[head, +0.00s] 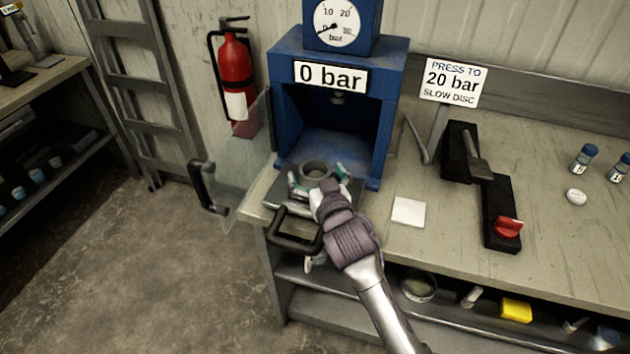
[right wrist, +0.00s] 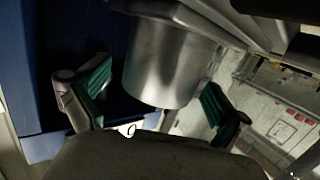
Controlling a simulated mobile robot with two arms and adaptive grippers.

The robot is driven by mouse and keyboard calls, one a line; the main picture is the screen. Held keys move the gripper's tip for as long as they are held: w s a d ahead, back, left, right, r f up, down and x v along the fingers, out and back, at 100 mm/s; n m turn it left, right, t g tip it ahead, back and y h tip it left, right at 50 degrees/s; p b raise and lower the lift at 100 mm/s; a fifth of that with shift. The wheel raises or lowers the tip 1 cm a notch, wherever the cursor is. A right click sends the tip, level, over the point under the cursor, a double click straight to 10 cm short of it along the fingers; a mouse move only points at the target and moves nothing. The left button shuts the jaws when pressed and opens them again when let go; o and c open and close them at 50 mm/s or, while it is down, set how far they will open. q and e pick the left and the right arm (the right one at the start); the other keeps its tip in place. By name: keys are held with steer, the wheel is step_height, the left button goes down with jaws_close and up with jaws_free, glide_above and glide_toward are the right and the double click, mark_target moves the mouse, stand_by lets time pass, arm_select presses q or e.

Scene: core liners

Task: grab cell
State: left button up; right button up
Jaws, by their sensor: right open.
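The cell, a grey metal cylinder with an open top (head: 315,169), stands on the drawn-out plate (head: 275,192) in front of the blue press (head: 340,80). My right gripper (head: 318,182) is at the cell, with its green-padded fingers open on either side. In the right wrist view the cell (right wrist: 168,65) shows between the spread fingers, with a clear gap at the left finger. The gap on the right is narrower, and I cannot tell whether that finger touches. My left gripper is not in view.
A clear guard door with a black handle (head: 206,185) stands open on the left. A black handle (head: 294,230) is at the plate's front. To the right are a white square (head: 408,212), the pump lever (head: 480,169), a red knob (head: 508,227) and small vials (head: 584,159).

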steer(key=shift+w+a+f, duration=0.1)
steer(key=shift+w, duration=0.35)
steer(key=shift+s, duration=0.1)
steer(key=shift+c, duration=0.3)
steer(key=c, duration=1.6)
steer(key=shift+r, duration=0.3)
steer(key=shift+c, duration=1)
